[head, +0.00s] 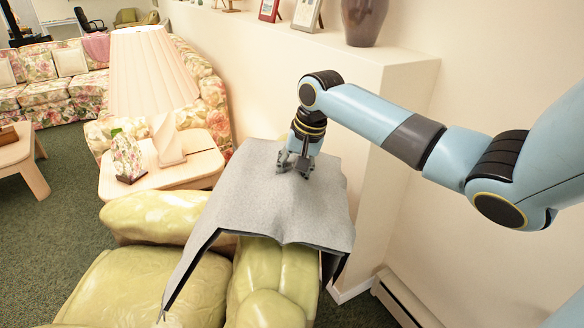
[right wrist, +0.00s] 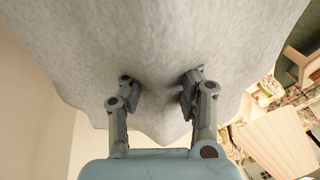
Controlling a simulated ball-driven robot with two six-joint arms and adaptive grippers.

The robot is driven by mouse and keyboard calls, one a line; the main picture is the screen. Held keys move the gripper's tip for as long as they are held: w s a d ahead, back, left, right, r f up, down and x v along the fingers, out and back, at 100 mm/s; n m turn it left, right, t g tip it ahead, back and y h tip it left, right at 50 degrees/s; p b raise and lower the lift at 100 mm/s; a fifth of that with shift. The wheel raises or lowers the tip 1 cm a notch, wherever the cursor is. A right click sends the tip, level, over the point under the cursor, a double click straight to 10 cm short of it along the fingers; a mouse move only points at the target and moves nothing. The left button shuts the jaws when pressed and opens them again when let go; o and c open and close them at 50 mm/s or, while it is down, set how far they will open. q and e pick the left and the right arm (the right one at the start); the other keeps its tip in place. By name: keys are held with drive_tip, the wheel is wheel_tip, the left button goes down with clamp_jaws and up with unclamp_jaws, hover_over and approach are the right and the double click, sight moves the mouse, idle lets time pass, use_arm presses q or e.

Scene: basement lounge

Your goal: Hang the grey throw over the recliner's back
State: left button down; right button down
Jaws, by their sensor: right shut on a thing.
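The grey throw (head: 262,205) is spread over the back of the green recliner (head: 285,268) in the head view. One corner hangs down at the front left and another edge drapes at the right. My right gripper (head: 295,168) points down onto the upper part of the throw, shut on its cloth. In the right wrist view the throw (right wrist: 150,45) fills the top, with a fold of it between the two fingers of my right gripper (right wrist: 160,97). The recliner's top behind the throw is hidden. My left gripper is not in view.
A side table (head: 205,165) with a pleated lamp (head: 150,75) and a floral frame (head: 128,158) stands left of the throw. A cream half wall (head: 385,110) with a vase (head: 362,20) is behind and right. A floral sofa (head: 45,85) is far left.

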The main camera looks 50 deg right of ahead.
drive_tip(key=c, duration=0.9)
unclamp_jaws()
drive_tip(key=shift+r, duration=0.1)
drive_tip(key=v, duration=1.1)
drive_tip(key=shift+s+r, duration=0.1)
drive_tip(key=shift+r, duration=0.3)
